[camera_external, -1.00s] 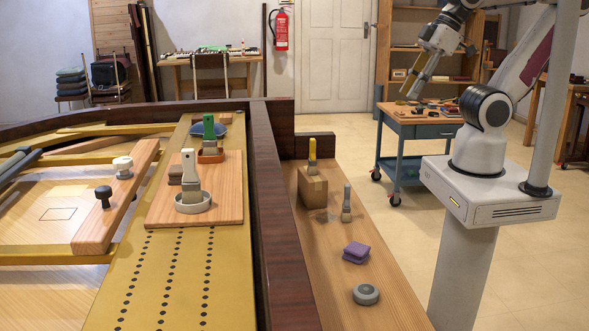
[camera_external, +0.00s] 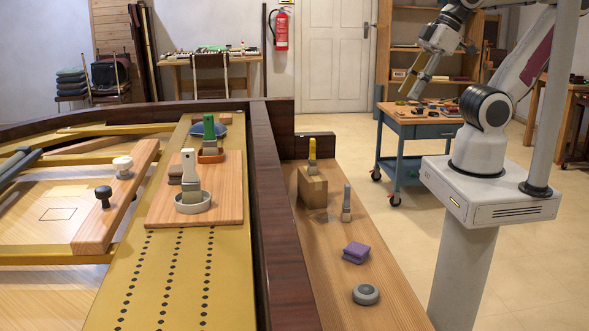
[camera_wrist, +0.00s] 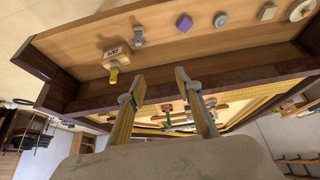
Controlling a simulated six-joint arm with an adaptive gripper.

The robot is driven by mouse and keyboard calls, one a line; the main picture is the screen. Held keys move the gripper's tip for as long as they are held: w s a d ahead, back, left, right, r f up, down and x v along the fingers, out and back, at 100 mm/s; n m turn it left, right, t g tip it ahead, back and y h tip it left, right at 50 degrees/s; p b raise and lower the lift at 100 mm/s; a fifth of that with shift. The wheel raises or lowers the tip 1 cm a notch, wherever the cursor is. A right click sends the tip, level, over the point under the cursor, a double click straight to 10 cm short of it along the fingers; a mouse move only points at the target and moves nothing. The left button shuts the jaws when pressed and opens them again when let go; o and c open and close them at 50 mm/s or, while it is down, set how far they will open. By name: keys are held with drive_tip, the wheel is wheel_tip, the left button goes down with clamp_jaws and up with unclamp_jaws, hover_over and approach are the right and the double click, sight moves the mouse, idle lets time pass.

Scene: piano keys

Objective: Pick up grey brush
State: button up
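The grey brush (camera_external: 346,203) stands upright with its bristles down on the wooden side shelf. It also shows in the wrist view (camera_wrist: 138,36), at the upper left. My gripper (camera_external: 413,84) is raised in the air, well above and to the right of the brush in the external view. In the wrist view my gripper (camera_wrist: 160,80) has its two fingers spread wide with nothing between them. The brush lies beyond the left finger there and is fully apart from it.
A wooden block (camera_external: 312,187) with a yellow-handled brush (camera_external: 312,149) is beside the grey brush. A purple sponge (camera_external: 356,252) and round grey puck (camera_external: 366,294) lie nearer. A dark wooden rim (camera_external: 270,200) separates the shelf from the board holding white-handled (camera_external: 189,163) and green-handled (camera_external: 209,128) brushes.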

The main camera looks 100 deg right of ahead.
drive_tip(key=shift+w, duration=0.1)
drive_tip(key=w+d+r+n+t+h, duration=0.25)
drive_tip(key=w+d, duration=0.35)
drive_tip(key=w, duration=0.5)
drive_tip(key=w+d+r+n+t+h, duration=0.1)
drive_tip(key=w+d+r+n+t, duration=0.15)
drive_tip(key=w+d, duration=0.65)
drive_tip(key=w+f+n+t+y, duration=0.1)
drive_tip(key=w+f+n+y, duration=0.15)
drive_tip(key=w+n, duration=0.4)
drive_tip(key=w+f+n+t+y, duration=0.2)
drive_tip(key=w+n+y, duration=0.15)
drive_tip(key=w, duration=0.65)
drive_tip(key=s+a+f+n+g+y, duration=0.2)
drive_tip(key=s+f+n+y, duration=0.15)
drive_tip(key=f, duration=0.25)
drive_tip(key=s+a+f+n+g+y, duration=0.1)
drive_tip(key=s+a+f+n+y, duration=0.1)
drive_tip(key=f+n+y, duration=0.3)
drive_tip(key=s+d+f+m+y, duration=0.2)
drive_tip(key=s+f+m, duration=0.4)
drive_tip(key=s+f, duration=0.4)
drive_tip(key=s+d+f+m+g+y, duration=0.1)
drive_tip(key=s+d+f+m+y, duration=0.1)
drive_tip(key=s+f+m, duration=0.4)
drive_tip(key=s+f, duration=0.4)
drive_tip(key=s, duration=0.1)
drive_tip(key=shift+f, duration=0.15)
